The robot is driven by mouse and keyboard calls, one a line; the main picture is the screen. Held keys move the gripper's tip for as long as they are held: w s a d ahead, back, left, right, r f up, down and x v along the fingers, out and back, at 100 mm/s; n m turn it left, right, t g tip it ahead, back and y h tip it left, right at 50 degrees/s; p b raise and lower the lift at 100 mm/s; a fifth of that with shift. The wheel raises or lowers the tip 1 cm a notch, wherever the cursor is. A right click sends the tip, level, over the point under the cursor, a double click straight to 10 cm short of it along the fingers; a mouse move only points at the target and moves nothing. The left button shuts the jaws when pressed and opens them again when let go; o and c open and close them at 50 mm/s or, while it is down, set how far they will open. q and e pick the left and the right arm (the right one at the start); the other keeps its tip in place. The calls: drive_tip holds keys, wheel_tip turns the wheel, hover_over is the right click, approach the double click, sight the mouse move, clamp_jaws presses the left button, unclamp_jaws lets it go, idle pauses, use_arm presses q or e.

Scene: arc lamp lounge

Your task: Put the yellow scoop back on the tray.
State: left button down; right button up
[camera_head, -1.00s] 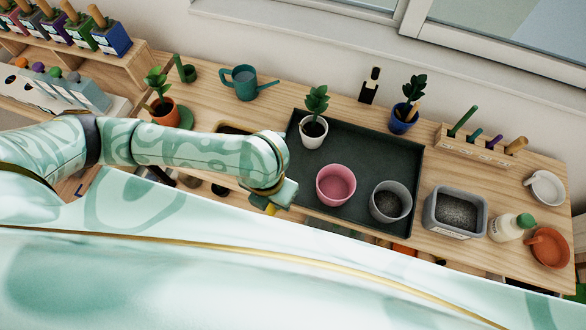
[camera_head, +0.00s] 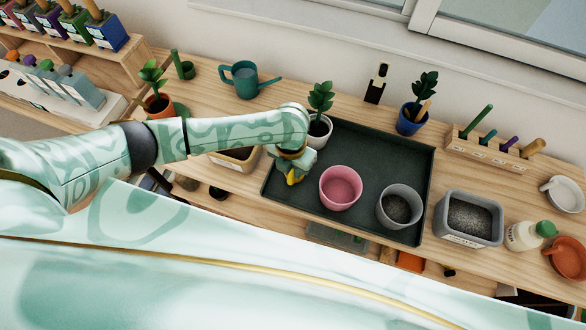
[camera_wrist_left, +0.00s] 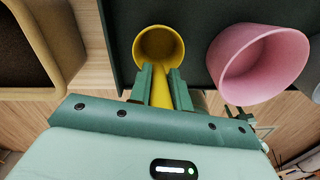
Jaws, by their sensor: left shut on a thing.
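My left gripper (camera_head: 293,172) is shut on the handle of the yellow scoop (camera_head: 294,177). In the left wrist view the scoop (camera_wrist_left: 159,47) points away from the fingers (camera_wrist_left: 161,85), its round bowl over the dark tray's near left part. I cannot tell whether the scoop touches the tray. The dark green tray (camera_head: 372,150) lies on the wooden bench. It bears a pink pot (camera_head: 341,187), a grey pot (camera_head: 399,205) with dark contents and a white pot with a plant (camera_head: 320,104). My right gripper is not in view.
The pink pot (camera_wrist_left: 258,62) stands close right of the scoop in the wrist view. A tan-rimmed box (camera_head: 238,157) with dark contents is left of the tray. A grey bin (camera_head: 470,217) stands to its right. The tray's middle, behind the pots, is bare.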

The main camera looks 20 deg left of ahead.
use_arm(q)
drive_tip(key=shift+f, duration=0.35)
drive_tip(key=c, duration=1.3)
unclamp_jaws()
drive_tip(key=r+p, duration=0.1)
drive_tip(key=r, duration=0.3)
drive_tip(key=r+p, duration=0.1)
drive_tip(key=r, duration=0.3)
drive_tip(key=r+p, duration=0.2)
drive_tip(key=r, duration=0.2)
drive_tip(key=shift+a+r, duration=0.15)
drive_tip(key=shift+a, duration=0.1)
